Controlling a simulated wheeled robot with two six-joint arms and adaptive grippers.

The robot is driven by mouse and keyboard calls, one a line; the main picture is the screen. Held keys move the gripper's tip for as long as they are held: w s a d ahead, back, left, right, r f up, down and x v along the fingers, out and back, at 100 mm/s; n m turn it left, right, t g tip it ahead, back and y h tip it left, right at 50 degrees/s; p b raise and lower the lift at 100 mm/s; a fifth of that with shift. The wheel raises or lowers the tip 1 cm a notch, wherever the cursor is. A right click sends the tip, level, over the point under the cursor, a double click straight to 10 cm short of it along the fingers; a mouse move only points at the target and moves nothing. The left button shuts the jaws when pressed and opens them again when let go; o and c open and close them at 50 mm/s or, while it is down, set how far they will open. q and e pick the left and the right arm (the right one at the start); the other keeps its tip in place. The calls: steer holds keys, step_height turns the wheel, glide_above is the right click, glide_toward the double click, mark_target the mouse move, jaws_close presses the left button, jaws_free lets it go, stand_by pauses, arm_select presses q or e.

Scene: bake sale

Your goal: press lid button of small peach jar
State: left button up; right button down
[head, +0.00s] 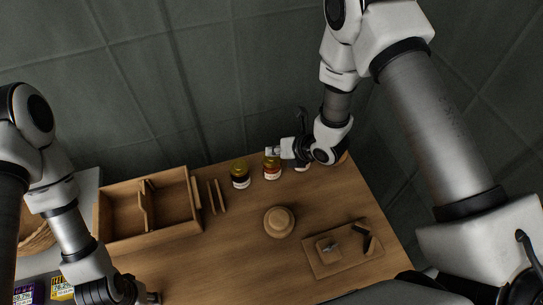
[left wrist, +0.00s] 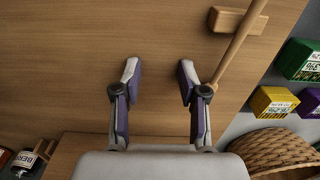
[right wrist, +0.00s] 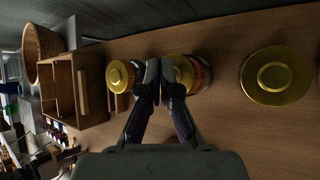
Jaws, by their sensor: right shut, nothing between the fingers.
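A small jar with orange contents (head: 272,170), which looks like the peach jar, stands near the table's back edge. Its gold lid (right wrist: 182,75) shows in the right wrist view, partly covered by my fingers. My right gripper (head: 271,151) is shut and empty, with its fingertips at this lid; I cannot tell whether they touch it. The fingers also show in the right wrist view (right wrist: 160,72). My left gripper (left wrist: 158,72) is open and empty over the wooden table, far from the jars.
A dark jar (head: 240,175) stands close left of the orange one. A larger gold lid (right wrist: 275,75) lies on the other side, mostly hidden in the head view.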

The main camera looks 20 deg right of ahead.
mark_target(273, 158)
arm_select(q)
steer(key=shift+f+b, duration=0.45)
steer(key=shift+f, duration=0.05)
arm_select(e)
steer(key=shift+f, duration=0.45)
steer(key=shift+r, duration=0.15)
arm_select(q)
steer(key=shift+r+p, duration=0.4)
steer(key=shift+p, duration=0.05)
arm_select(e)
steer(key=shift+r, duration=0.65)
arm_select(q)
steer(key=shift+r+p, duration=1.45)
steer(key=shift+r, duration=0.05)
arm_select(e)
steer(key=shift+r, duration=2.6)
arm_select(q)
steer(key=shift+f, duration=0.1)
